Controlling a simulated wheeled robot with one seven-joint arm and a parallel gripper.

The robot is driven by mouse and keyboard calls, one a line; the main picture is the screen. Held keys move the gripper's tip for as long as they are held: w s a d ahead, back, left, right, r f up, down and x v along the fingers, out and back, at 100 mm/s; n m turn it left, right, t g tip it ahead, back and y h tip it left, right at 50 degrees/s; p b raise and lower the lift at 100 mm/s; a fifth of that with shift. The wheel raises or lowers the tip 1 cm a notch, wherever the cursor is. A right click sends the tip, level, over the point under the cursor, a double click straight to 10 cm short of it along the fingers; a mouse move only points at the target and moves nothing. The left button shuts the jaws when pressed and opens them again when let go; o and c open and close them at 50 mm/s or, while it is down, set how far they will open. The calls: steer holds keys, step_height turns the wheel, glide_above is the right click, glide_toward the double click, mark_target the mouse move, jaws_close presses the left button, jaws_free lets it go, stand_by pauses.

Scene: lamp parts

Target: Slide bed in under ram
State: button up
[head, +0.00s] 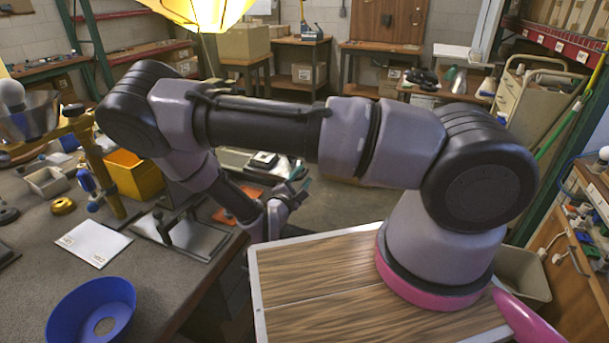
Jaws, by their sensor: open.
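My gripper (298,184) is small in the head view, low beyond the bench's right edge, with its dark fingers pointing up and right. It is open, and I see nothing between the fingers. A flat dark-grey metal plate (200,240), which looks like the bed, lies at the bench's right edge, left of my gripper and apart from it. A short black upright (161,228) stands at the plate; it may be part of the press. I cannot make out the ram for certain, and my forearm covers part of this area.
The bench (150,272) also holds a blue bowl-shaped shade (92,312), a white card (93,243), a yellow bin (135,174) and a brass stand (108,185). My arm spans the view above a wood-topped surface (330,285). Open floor shows beyond.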

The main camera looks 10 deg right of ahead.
steer(key=shift+x, duration=0.95)
jaws_close()
steer(key=shift+s+f, duration=0.15)
stand_by(0.7)
